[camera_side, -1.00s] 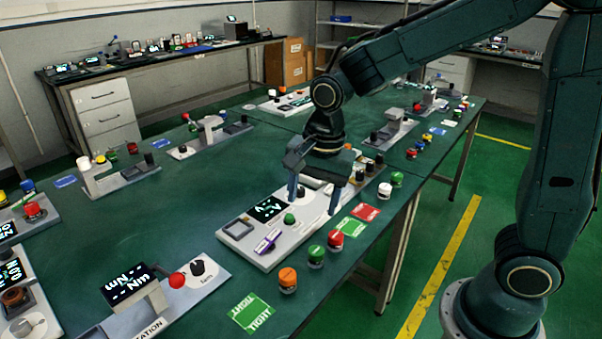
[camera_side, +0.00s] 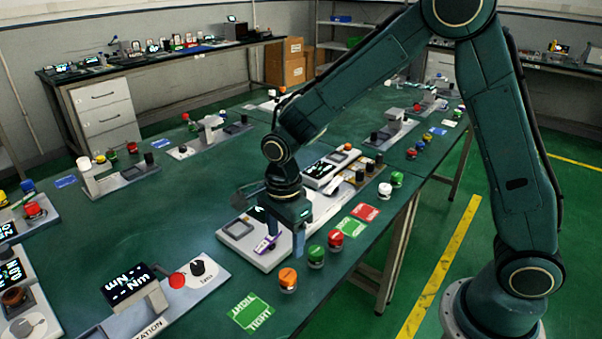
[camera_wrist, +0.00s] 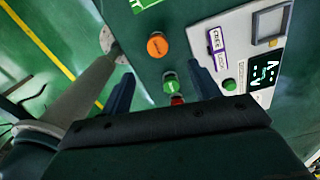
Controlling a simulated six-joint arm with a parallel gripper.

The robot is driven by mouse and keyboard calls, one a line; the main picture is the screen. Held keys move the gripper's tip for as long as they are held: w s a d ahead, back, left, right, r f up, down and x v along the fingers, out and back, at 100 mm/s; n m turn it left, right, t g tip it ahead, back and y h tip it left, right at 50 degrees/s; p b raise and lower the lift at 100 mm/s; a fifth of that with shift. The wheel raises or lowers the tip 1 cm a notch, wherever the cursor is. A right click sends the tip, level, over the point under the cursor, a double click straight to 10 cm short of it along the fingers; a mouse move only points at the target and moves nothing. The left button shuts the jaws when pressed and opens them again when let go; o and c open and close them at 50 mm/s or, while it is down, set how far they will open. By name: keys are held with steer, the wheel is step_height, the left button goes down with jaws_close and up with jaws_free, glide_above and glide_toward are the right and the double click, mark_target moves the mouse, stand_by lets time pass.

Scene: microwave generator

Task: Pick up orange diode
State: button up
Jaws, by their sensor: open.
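The orange diode (camera_side: 288,279) is a short round cap on a dark base, standing on the green table near its front edge. In the wrist view the orange diode (camera_wrist: 157,46) is at the upper middle, beyond and between the lines of the open fingers. My gripper (camera_side: 285,240) is open and empty, low over the light grey instrument panel, behind and above the orange diode. In the wrist view my gripper (camera_wrist: 160,80) has its two fingers wide apart, with a green diode (camera_wrist: 169,82) between them. I see no contact with the orange diode.
A green diode (camera_side: 316,256) and a red diode (camera_side: 335,240) stand right of the orange one. The grey panel (camera_side: 262,260) lies beneath my gripper. A green card (camera_side: 251,312) lies front left of the orange diode. The table's front edge is close.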

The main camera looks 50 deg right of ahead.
mark_target(288, 274)
step_height(288, 274, down, 7)
steer(key=shift+f, duration=0.2)
steer(key=shift+f, duration=0.15)
steer(key=f, duration=0.3)
steer(key=shift+s+f, duration=0.15)
steer(key=shift+s, duration=0.1)
steer(key=shift+f, duration=0.8)
steer(key=c, duration=1.1)
steer(key=shift+r, duration=0.15)
